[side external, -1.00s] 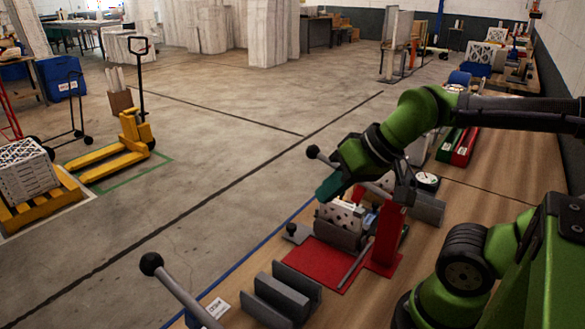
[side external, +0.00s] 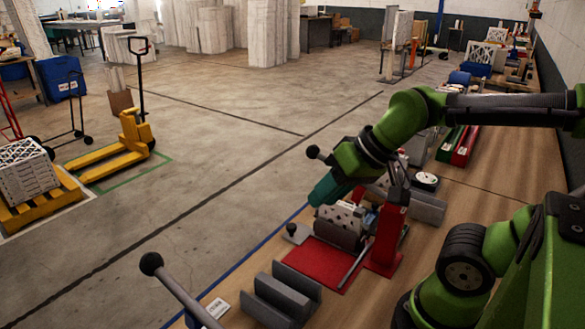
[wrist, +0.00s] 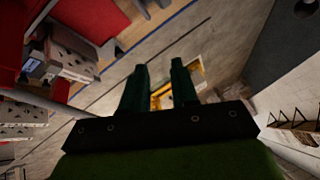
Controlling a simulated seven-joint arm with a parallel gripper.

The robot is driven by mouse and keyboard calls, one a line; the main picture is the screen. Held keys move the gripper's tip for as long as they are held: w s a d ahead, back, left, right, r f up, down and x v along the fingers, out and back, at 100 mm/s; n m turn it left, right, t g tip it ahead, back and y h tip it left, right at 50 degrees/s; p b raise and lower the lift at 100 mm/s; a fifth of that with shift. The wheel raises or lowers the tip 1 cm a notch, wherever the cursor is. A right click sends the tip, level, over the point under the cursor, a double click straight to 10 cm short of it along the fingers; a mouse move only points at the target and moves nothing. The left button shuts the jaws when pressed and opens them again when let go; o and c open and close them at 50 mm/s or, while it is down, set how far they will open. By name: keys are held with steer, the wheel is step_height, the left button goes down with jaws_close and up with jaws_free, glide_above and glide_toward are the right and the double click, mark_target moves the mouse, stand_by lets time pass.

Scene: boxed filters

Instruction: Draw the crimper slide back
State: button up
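The crimper stands on a red base plate (side external: 312,262) on the bench, with a red upright (side external: 388,235) at its right. A grey block with a hole-dotted face (side external: 343,224) sits on the plate, and a small black knob (side external: 291,229) shows at its left. I cannot tell for certain which part is the slide. My gripper (side external: 320,194) has teal fingers and hangs above the grey block, apart from the knob. In the wrist view its two fingers (wrist: 160,68) stand apart with nothing between them. The red and grey crimper parts show at that view's left.
A lever with a black ball (side external: 313,152) is close behind my gripper. Another ball-ended lever (side external: 151,264) and grey channel blocks (side external: 281,291) stand at the front. A white gauge (side external: 425,181) lies right of the crimper.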

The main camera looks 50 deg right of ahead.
steer(key=o, duration=0.4)
steer(key=w+d+f+m+g, duration=0.1)
steer(key=w+d, duration=0.1)
steer(key=w, duration=0.1)
steer(key=w+d+f+m+g, duration=0.1)
steer(key=w, duration=0.3)
steer(key=w+d+f+m+g+h, duration=0.1)
steer(key=w+d+m+g, duration=0.1)
steer(key=w, duration=0.1)
steer(key=shift+w+d+f, duration=0.2)
steer(key=shift+w+d, duration=0.1)
steer(key=shift+w, duration=0.05)
steer(key=shift+o, duration=0.2)
steer(key=m+g+h, duration=0.1)
steer(key=m+g, duration=0.2)
steer(key=m, duration=0.2)
glide_above(291, 225)
steer(key=f, duration=0.1)
step_height(291, 225, down, 16)
steer(key=shift+s+f, duration=0.1)
steer(key=shift+f, duration=0.1)
jaws_close()
